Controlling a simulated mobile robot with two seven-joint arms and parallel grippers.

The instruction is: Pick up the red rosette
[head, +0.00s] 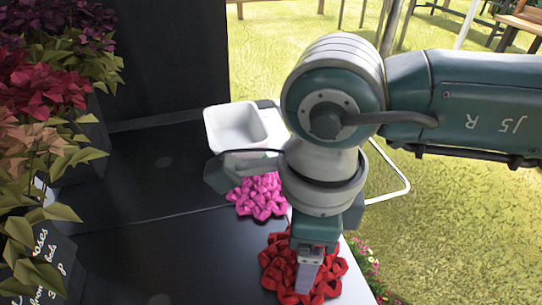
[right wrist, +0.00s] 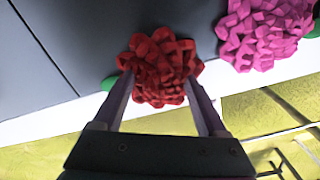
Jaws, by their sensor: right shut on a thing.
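The red rosette (head: 277,268) lies near the right edge of the dark table in the head view, partly hidden by my right gripper. My right gripper (head: 306,284) points down onto it. In the right wrist view, the two fingers of my right gripper (right wrist: 170,88) are on either side of the red rosette (right wrist: 158,62) and shut on it. I cannot tell whether the rosette is clear of the surface. My left gripper is not in view.
A pink rosette (head: 257,197) lies just behind the red one, also in the right wrist view (right wrist: 262,35). A white bin (head: 234,127) stands farther back. Potted flowers (head: 45,90) line the left side. The dark tabletop (head: 150,235) between is clear.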

